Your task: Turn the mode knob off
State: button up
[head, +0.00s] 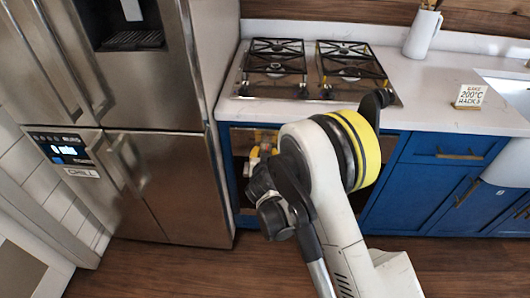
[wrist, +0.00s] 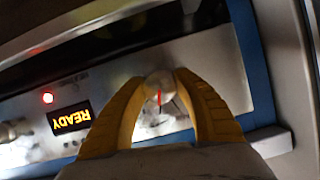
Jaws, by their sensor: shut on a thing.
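In the wrist view a round pale knob (wrist: 160,92) with a red pointer line sits on a light metal control panel (wrist: 95,92). The yellow fingers of my gripper (wrist: 161,76) are shut on it, one on each side. The red line runs nearly up and down in the picture. Any marks around the knob are too blurred or covered to read. In the head view the yellow fingers of my gripper (head: 263,150) reach the oven front below the cooktop, and my arm hides most of that front.
Another knob-like part (wrist: 12,130) shows at the left edge. A steel fridge (head: 150,150) stands close on the left.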

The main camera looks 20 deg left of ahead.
jog(key=n+h, duration=0.2)
jog(key=n, duration=0.1)
jog(key=shift+t, duration=0.3)
jog(key=n+h, duration=0.1)
jog(key=n, duration=0.1)
jog(key=shift+n+t+h, duration=0.3)
jog(key=shift+t, duration=0.1)
jog(key=shift+n+t+h, duration=0.4)
jog(key=shift+n+h, duration=0.2)
jog(key=shift+n, duration=0.6)
jog(key=shift+r+n+t+h, duration=0.1)
jog(key=shift+n+t+h, duration=0.55)
jog(key=shift+n, duration=0.85)
jog(key=o, duration=1.2)
jog(key=shift+w+d, duration=0.1)
jog(key=shift+c, duration=0.2)
